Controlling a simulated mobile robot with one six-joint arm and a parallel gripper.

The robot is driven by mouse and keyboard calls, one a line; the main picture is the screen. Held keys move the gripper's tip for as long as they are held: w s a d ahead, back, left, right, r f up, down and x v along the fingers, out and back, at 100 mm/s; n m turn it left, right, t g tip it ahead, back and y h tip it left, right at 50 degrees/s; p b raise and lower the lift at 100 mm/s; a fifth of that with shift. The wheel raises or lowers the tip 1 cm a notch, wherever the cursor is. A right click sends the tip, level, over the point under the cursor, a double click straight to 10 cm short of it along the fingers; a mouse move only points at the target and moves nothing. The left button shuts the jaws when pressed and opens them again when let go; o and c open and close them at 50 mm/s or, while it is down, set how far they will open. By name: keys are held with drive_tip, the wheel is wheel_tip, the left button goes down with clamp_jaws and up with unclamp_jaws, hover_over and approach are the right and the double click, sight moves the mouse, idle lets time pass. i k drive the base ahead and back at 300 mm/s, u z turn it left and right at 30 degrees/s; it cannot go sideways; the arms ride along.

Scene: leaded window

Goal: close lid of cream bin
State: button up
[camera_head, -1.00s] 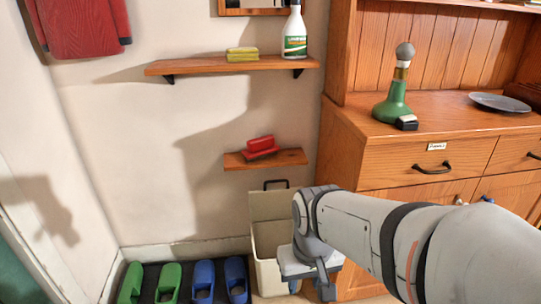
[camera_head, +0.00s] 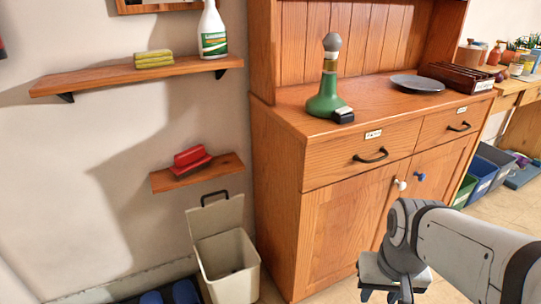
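The cream bin (camera_head: 232,286) stands on the floor at the lower middle left, beside the left side of the wooden cabinet. Its lid (camera_head: 217,218) is open and stands up at the back against the wall, with a black handle (camera_head: 215,195) at its top. My gripper (camera_head: 392,292) is at the lower right, in front of the cabinet doors and well to the right of the bin. It points down and its fingertips are partly cut off by the frame edge, so its opening is unclear.
The wooden cabinet (camera_head: 330,240) stands right of the bin, with a green bottle (camera_head: 328,100) and a grey plate (camera_head: 417,83) on top. A small shelf (camera_head: 200,173) with a red brush (camera_head: 191,160) juts out above the lid. Blue shoes (camera_head: 185,292) lie left of the bin.

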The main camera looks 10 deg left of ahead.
sight(204, 221)
drive_tip(key=u, duration=1.05)
drive_tip(key=i, duration=0.85)
drive_tip(key=u, duration=0.1)
